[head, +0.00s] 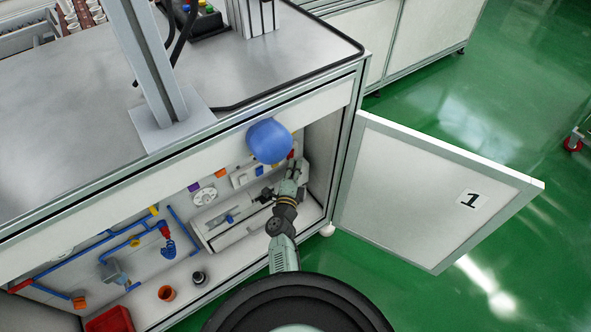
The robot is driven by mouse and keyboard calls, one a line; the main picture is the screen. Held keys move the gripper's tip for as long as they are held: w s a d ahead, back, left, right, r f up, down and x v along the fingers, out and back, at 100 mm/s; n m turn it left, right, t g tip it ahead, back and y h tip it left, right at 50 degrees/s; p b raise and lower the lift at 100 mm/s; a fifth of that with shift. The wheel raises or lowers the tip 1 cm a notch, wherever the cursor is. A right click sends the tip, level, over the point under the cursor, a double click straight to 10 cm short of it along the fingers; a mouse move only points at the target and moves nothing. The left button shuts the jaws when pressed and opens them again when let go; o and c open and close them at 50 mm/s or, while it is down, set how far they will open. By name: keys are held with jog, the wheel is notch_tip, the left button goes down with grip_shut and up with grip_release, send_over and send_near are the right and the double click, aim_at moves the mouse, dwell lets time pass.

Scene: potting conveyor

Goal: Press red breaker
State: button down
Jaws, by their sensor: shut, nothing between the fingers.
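The small red breaker (291,154) is on the back wall inside the open cabinet, near its upper right corner. My gripper (291,165) reaches into the cabinet and is shut with nothing in it. Its tip is just below the red breaker in the picture. The parts are small here, so I cannot tell whether the tip touches the breaker.
The cabinet door (415,195), marked 1, stands open at the right. A blue rounded thing (269,141) sits at the opening's upper edge, close to my gripper.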

jog(key=shift+r, duration=0.2)
jog(key=shift+r, duration=4.8)
jog(key=shift+d, duration=0.1)
